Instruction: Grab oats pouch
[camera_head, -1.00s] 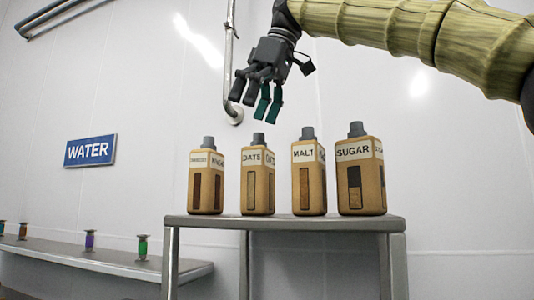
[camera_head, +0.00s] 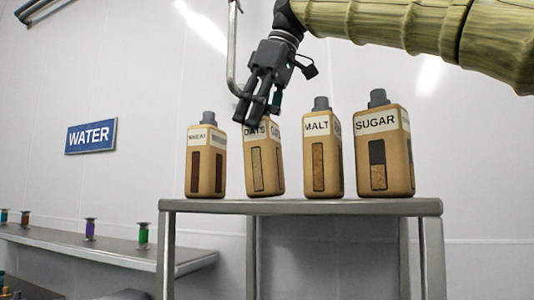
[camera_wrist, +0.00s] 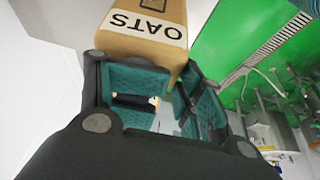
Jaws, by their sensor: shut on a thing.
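The oats pouch (camera_head: 265,165) is tan with a white label and a dark-edged window. It is second from the left in the row on the metal table. My gripper (camera_head: 258,112) is over its top and shut on it, hiding its cap and part of its label. In the wrist view the pouch (camera_wrist: 145,28) shows its OATS label beyond the teal finger pads. I cannot tell whether its base still touches the table.
The wheat pouch (camera_head: 206,162) stands to the left; the malt pouch (camera_head: 323,155) and sugar pouch (camera_head: 384,150) stand to the right on the metal table (camera_head: 300,207). A vertical pipe (camera_head: 232,55) runs behind my gripper. A low shelf (camera_head: 110,250) with small coloured items is at left.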

